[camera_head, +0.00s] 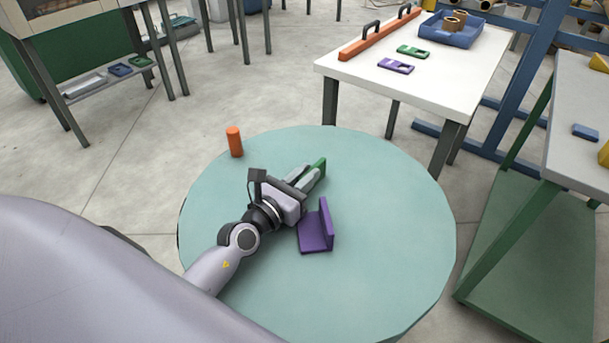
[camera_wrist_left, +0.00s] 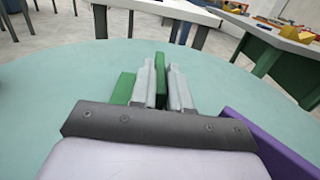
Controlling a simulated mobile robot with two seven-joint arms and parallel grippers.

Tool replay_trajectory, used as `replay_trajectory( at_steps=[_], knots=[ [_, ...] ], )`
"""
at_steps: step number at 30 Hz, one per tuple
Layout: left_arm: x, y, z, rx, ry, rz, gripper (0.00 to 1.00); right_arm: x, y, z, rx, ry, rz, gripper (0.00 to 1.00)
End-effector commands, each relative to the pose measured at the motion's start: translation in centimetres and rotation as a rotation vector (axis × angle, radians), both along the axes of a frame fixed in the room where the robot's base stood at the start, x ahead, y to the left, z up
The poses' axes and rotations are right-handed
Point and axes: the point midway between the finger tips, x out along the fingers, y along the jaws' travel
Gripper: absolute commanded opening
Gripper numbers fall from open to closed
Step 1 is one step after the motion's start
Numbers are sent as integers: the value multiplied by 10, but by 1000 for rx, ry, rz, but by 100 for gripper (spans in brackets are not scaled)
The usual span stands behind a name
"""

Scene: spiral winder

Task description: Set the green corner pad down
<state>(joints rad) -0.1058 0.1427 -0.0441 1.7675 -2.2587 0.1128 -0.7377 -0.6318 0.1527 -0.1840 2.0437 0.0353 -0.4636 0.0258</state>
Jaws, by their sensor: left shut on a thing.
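The green corner pad (camera_head: 320,166) is between the fingers of my left gripper (camera_head: 309,178), low over the round teal table (camera_head: 380,240). My left gripper is shut on it. In the left wrist view the green pad (camera_wrist_left: 124,89) shows beside and between the grey fingers (camera_wrist_left: 161,88). I cannot tell whether the pad touches the table top. A purple corner pad (camera_head: 317,232), L-shaped with one wall upright, stands on the table just in front of the gripper; its edge also shows in the left wrist view (camera_wrist_left: 268,150). My right gripper is not in view.
An orange cylinder (camera_head: 234,142) stands near the table's far left edge. The table's right side is clear. Behind it, a white table (camera_head: 440,85) holds an orange bar with handles (camera_head: 380,35), a blue bin (camera_head: 451,34) and small flat parts.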

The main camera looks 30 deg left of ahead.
Motion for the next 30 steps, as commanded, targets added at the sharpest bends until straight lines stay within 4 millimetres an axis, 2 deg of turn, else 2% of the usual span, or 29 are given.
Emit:
replay_trajectory(
  at_steps=[1,3,14,20,30],
  knots=[
    [0,0,-1,0,0,0,26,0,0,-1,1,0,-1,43],
    [0,0,-1,0,0,0,42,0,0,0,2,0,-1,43],
    [0,0,3,1,0,0,42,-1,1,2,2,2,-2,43],
    [-22,4,1,1,2,0,42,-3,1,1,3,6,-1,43],
    [-78,12,0,3,3,-1,42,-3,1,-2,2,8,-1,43]
  ],
)
